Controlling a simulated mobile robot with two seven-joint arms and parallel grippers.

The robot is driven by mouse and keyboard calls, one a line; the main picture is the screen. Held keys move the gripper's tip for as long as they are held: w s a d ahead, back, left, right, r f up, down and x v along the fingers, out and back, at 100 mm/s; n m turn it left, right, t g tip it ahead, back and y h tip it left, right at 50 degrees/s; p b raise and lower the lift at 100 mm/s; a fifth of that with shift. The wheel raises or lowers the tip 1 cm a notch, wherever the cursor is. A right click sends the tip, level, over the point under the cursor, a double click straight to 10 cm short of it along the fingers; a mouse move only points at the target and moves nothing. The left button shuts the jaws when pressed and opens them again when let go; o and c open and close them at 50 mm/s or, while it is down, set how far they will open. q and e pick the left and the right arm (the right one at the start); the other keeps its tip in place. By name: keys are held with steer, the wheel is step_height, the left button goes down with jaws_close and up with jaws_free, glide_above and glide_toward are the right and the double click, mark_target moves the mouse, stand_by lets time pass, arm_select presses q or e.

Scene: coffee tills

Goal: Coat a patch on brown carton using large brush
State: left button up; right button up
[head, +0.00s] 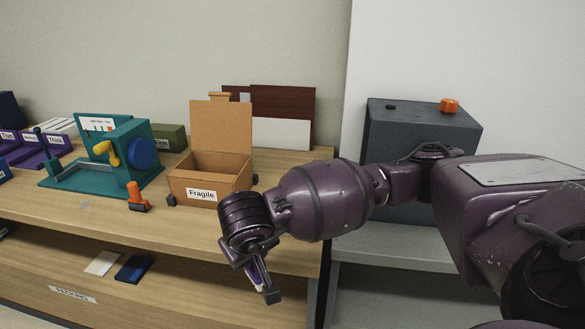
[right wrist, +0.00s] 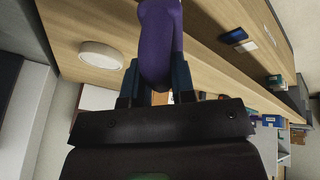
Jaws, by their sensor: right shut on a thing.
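The brown carton (head: 182,187) stands open on the wooden worktop in the head view, its back flap upright and a "Fragile" label on its front. My right gripper (head: 264,284) is in front of and below the carton, apart from it, beyond the worktop's front edge. In the right wrist view my right gripper (right wrist: 156,88) is shut on a smooth purple thing, which I take to be the large brush (right wrist: 160,40). Its bristles cannot be made out. My left gripper is in neither view.
A teal machine (head: 142,149) and an orange-handled tool (head: 138,198) stand left of the carton. Purple labelled holders (head: 30,150) are farther left. A dark grey box (head: 400,128) is behind my right arm. A lower shelf holds a blue pad (head: 133,268) and a white pad (head: 102,263).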

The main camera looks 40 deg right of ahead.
steer(key=w+d+r+p, duration=0.1)
steer(key=w+d+r, duration=0.3)
steer(key=d, duration=0.3)
steer(key=w+d+r+p, duration=0.2)
steer(key=w+d+r, duration=0.3)
steer(key=d, duration=0.2)
steer(key=shift+w+d+f+b, duration=0.1)
steer(key=shift+d+f+b, duration=0.15)
steer(key=shift+f, duration=0.7)
steer(key=shift+s+d+f+b, duration=0.1)
steer(key=shift+f+b, duration=0.25)
steer(key=shift+f, duration=0.55)
steer(key=shift+w+d+f+b, duration=0.1)
steer(key=shift+d+f+b, duration=0.15)
steer(key=shift+f, duration=0.95)
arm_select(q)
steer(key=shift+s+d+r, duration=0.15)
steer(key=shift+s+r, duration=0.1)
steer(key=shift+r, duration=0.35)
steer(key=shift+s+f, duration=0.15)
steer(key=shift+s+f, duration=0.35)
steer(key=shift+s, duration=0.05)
arm_select(e)
steer(key=shift+f, duration=0.1)
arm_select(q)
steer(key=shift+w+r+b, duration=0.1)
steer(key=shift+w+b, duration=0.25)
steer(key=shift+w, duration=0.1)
arm_select(e)
steer(key=shift+f, duration=0.3)
